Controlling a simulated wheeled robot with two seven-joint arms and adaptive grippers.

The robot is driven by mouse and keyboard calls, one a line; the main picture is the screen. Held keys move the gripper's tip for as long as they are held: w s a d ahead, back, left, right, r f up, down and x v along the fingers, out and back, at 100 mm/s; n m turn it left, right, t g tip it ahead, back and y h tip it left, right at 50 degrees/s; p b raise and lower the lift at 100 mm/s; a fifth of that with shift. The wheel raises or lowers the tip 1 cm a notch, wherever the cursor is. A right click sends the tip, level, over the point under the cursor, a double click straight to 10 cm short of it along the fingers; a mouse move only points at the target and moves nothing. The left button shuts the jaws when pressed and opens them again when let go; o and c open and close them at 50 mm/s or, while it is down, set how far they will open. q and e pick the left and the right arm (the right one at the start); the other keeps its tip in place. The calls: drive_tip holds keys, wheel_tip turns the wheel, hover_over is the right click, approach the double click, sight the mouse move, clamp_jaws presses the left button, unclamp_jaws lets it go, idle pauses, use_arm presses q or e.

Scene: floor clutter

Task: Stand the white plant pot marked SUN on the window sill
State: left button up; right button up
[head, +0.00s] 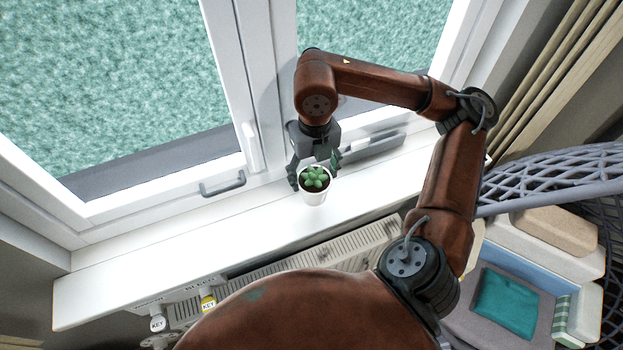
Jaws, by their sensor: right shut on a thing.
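A small white plant pot (314,198) with a green succulent shows at the middle of the head view. No marking on it can be read from this angle. My right gripper (315,178) reaches down from above and is shut on the pot, one finger on each side. The pot looks upright and is over the white window sill (140,273). I cannot tell whether its base touches the sill. My left gripper is not in view.
The sill is clear on both sides of the pot. The window frame with its handle (250,148) stands close behind. A radiator (340,248) and hooks with KEY tags (157,324) are below. A lattice chair (560,165) with cushions is at the right, beside a curtain (545,75).

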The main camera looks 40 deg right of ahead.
drive_tip(key=shift+w+f, duration=0.45)
drive_tip(key=f, duration=0.1)
drive_tip(key=f+p, duration=0.1)
drive_tip(key=f, duration=0.1)
drive_tip(key=shift+w+d, duration=0.1)
drive_tip(key=shift+w, duration=0.1)
drive_tip(key=shift+f+p, duration=0.25)
drive_tip(key=shift+p, duration=0.05)
drive_tip(key=shift+f, duration=0.1)
drive_tip(key=shift+f, duration=0.1)
drive_tip(key=o, duration=1.5)
drive_tip(key=shift+o, duration=0.2)
